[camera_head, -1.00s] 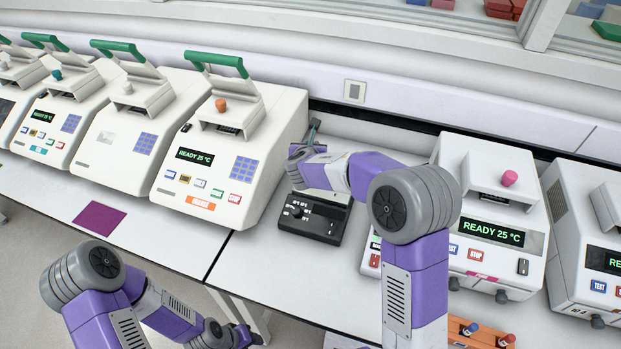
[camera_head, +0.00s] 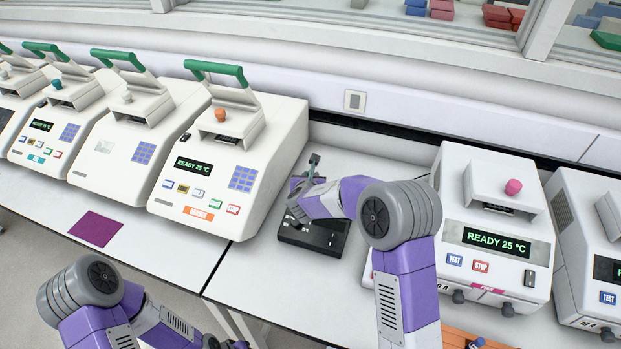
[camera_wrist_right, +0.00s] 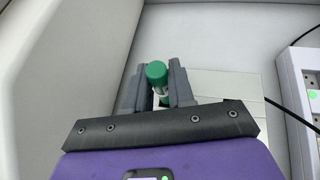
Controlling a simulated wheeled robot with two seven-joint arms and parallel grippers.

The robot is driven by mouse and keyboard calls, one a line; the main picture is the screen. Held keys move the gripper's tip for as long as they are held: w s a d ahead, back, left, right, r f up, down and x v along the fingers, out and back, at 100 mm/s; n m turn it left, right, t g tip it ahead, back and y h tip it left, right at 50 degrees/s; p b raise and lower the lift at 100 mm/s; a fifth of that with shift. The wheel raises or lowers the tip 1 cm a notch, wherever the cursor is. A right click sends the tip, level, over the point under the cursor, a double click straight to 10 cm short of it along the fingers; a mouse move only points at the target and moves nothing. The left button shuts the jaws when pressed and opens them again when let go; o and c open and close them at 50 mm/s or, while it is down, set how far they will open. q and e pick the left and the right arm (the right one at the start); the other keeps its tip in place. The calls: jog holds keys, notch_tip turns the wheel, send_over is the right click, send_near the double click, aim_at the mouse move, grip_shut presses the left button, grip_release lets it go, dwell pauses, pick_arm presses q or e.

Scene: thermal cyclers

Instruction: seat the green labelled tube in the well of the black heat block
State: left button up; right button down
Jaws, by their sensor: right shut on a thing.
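The green-capped tube (camera_wrist_right: 157,74) with a pale label is in my right gripper (camera_wrist_right: 159,91), between its two grey fingers in the right wrist view. In the head view my right gripper (camera_head: 312,166) reaches in over the back of the black heat block (camera_head: 312,238). The heat block lies on the bench between two white cyclers; my wrist covers part of it. I cannot make out its well or how far the tube is from it. My left gripper (camera_head: 238,345) is at the bottom edge, mostly cut off, away from the block.
A white cycler with a green handle (camera_head: 269,152) stands left of the block, and another with a pink knob (camera_head: 455,200) right of it. An orange rack (camera_head: 458,340) is at the bottom edge. A purple mat (camera_head: 95,229) lies on clear bench at left.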

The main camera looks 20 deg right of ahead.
jog(key=c, duration=1)
grip_release()
jog(key=shift+o, duration=0.2)
